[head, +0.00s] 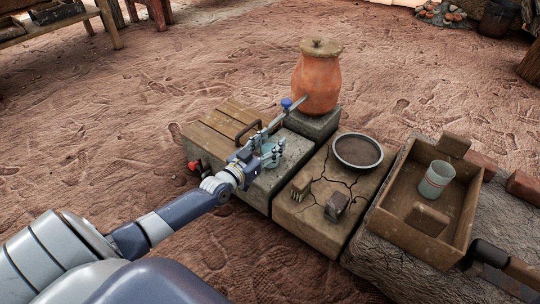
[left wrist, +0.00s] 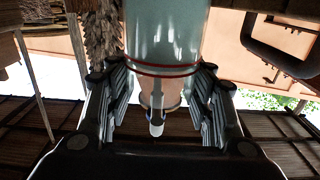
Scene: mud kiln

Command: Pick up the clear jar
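A clear jar (head: 270,153), pale and bluish, is at the stone block in the middle, partly hidden by my left gripper (head: 266,152). In the left wrist view the jar (left wrist: 163,30) fills the upper middle, with a red band near its lower edge. The fingers of my left gripper (left wrist: 161,85) lie along both its sides and appear to touch it. A second clear vessel (head: 436,180) stands in the wooden box at the right, away from the gripper. My right gripper is not in view.
An orange clay pot (head: 316,80) with a lid stands behind the gripper. A blue-knobbed valve (head: 287,104) is close by. Open dirt floor lies left.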

